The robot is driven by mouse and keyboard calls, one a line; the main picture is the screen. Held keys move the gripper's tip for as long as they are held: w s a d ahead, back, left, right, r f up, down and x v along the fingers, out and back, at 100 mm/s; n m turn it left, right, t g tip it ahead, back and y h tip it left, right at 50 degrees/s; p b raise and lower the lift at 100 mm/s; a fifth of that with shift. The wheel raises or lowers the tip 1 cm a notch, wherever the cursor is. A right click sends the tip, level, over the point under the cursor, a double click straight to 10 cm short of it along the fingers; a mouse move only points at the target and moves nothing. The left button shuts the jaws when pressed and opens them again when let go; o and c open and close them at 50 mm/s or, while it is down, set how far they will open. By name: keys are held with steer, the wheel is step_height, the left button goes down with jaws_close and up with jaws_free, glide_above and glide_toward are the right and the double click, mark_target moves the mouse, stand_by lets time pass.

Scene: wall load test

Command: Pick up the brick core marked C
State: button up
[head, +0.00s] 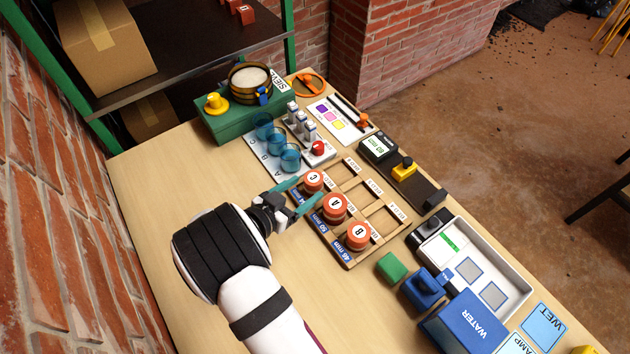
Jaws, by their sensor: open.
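The brick core marked C (313,180) is a short orange-red cylinder with a white lettered top. It sits in the far left slot of a wooden rack (345,264). Brick core A (335,206) and brick core B (358,236) sit in the same row, nearer the camera. My gripper (298,195) has teal fingers, spread apart, close beside core C on its left and near side. I cannot tell whether a finger touches the core. The fingers are empty.
Blue cups (290,158) and a white stand with a red knob (318,148) stand close behind core C. A green box (240,120) with a sieve is farther back. A white tray (505,262) and blue water box (465,325) lie at right. The table's left part is clear.

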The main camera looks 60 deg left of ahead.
mark_target(307, 185)
steer(key=x, duration=0.4)
steer(key=shift+w+a+r, duration=0.1)
steer(key=shift+w+a, duration=0.1)
steer(key=shift+w, duration=0.25)
jaws_close()
